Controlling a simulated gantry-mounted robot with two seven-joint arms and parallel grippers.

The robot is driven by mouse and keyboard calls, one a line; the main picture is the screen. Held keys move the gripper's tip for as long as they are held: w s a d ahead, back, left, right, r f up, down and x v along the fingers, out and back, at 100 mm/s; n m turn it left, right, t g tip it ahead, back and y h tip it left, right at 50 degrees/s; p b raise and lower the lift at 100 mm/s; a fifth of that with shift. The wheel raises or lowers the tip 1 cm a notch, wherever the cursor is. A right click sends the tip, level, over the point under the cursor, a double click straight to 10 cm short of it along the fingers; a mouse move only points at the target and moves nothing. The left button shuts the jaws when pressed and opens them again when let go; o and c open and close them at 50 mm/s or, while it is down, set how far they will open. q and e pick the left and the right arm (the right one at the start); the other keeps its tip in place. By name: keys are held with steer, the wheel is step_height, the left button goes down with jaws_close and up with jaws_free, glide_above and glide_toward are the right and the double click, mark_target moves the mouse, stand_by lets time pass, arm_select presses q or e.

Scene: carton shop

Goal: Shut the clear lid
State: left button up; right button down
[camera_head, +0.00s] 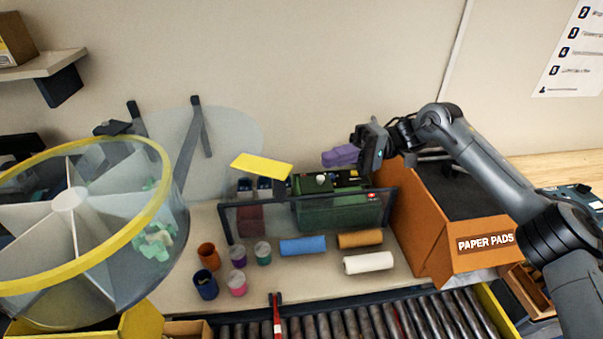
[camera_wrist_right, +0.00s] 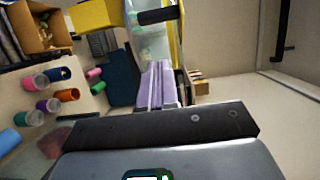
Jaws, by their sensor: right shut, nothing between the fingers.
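The clear lid (camera_head: 233,135) is a round see-through disc. It stands raised and tilted back behind the round carousel bin (camera_head: 70,200), with dark hinge arms beside it and a yellow tab (camera_head: 262,166) at its right edge. The bin has a yellow rim, clear walls and white dividers; its top is open. My right gripper (camera_head: 340,156) has purple fingers, shut and empty, to the right of the yellow tab and apart from it. The fingers also show in the right wrist view (camera_wrist_right: 157,86), pointing toward yellow and clear parts. My left gripper is not in view.
Below my right gripper stand a dark-framed clear panel (camera_head: 310,207) and a green box (camera_head: 335,213). An orange paper pads box (camera_head: 420,230) is at the right. Small cups and coloured rolls (camera_head: 303,246) lie on the table in front. A roller conveyor (camera_head: 380,318) runs along the front.

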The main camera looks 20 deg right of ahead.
steer(key=s+a+p, duration=0.3)
steer(key=a, duration=0.5)
steer(key=shift+a+p, duration=0.35)
